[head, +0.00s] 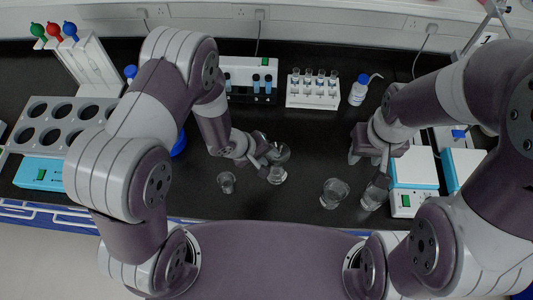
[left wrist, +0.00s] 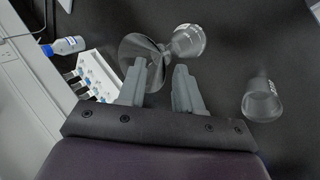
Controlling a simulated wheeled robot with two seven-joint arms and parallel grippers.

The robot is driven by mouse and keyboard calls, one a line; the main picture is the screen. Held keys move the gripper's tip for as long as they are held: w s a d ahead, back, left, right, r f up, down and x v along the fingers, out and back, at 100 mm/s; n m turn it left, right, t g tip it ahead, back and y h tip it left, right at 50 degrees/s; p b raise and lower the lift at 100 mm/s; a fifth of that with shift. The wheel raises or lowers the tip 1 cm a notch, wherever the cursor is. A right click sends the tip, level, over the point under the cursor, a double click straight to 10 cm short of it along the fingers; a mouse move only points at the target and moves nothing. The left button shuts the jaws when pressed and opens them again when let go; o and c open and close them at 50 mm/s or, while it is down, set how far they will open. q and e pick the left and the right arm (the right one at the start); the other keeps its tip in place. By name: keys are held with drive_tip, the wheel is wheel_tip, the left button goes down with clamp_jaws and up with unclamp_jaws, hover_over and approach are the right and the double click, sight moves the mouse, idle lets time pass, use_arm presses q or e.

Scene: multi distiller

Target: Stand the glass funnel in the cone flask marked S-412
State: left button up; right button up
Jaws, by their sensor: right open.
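The clear glass funnel (head: 279,152) sits mouth-up over a clear flask (head: 278,176) in the head view, and its stem seems to run into the flask's neck. The left wrist view also shows the funnel (left wrist: 138,48) and the flask (left wrist: 189,40). I cannot read any marking on the flask. My left gripper (head: 262,163) is beside the funnel; its fingers (left wrist: 160,68) stand apart, one overlapping the cone in the picture, with no clear grip on it. My right gripper (head: 370,158) is open and empty, behind a tall glass vessel (head: 375,192).
A small beaker (head: 227,182) stands left of the flask and another glass vessel (head: 334,193) to its right. A vial rack (head: 313,92) and a blue-capped bottle (head: 358,91) stand at the back. White-and-blue instruments (head: 414,180) are at the right.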

use_arm(q)
drive_tip(key=p+v, duration=0.1)
drive_tip(key=v, duration=1.1)
drive_tip(key=shift+r+p, duration=0.3)
drive_tip(key=shift+a, duration=0.15)
